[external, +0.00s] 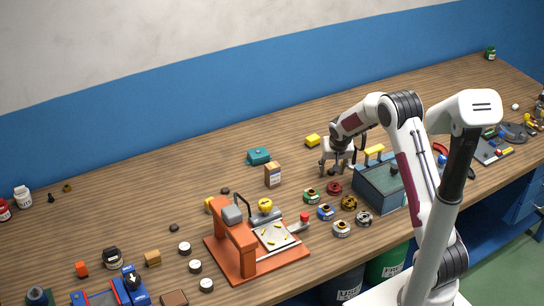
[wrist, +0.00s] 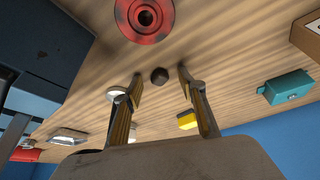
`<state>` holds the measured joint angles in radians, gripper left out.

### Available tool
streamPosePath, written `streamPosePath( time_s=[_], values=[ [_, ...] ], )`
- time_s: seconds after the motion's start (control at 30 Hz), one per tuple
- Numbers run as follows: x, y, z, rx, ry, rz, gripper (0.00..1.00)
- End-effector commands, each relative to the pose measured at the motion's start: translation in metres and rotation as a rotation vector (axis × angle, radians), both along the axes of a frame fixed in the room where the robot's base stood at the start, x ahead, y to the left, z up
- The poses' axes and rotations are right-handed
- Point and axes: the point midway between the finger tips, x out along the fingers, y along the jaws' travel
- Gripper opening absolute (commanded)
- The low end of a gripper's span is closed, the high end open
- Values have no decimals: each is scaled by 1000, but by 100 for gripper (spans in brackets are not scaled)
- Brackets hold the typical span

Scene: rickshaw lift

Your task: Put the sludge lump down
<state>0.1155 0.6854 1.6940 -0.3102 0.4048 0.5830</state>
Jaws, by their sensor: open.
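A small dark, faceted lump (wrist: 159,76), which looks like the sludge lump, shows in the wrist view against the wooden table. It sits between and slightly beyond my gripper's fingertips (wrist: 160,78), with a gap on both sides. My gripper (external: 336,172) is open and points down over the table, left of the blue-grey bin, in the external view. I cannot clearly pick out the lump there among the fingers. It appears to lie on the wood, but its contact with the table is not clear.
A red ring-shaped spool (external: 334,188) lies just in front of my gripper. The blue-grey bin (external: 374,190) stands to the right. A yellow block (external: 313,140), a teal box (external: 259,156) and a cardboard box (external: 272,175) stand to the left. An orange press (external: 236,247) stands nearer the front.

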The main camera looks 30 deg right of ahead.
Motion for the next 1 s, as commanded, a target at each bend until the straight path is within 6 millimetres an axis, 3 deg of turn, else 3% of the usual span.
streamPosePath(
  time_s=[0.23,0.37,0.77,1.0],
  values=[
    [0,0,0,0,0,0,41],
    [0,0,0,0,0,0,12],
    [0,0,2,0,0,0,10],
    [1,0,16,0,-2,-1,10]
  ],
)
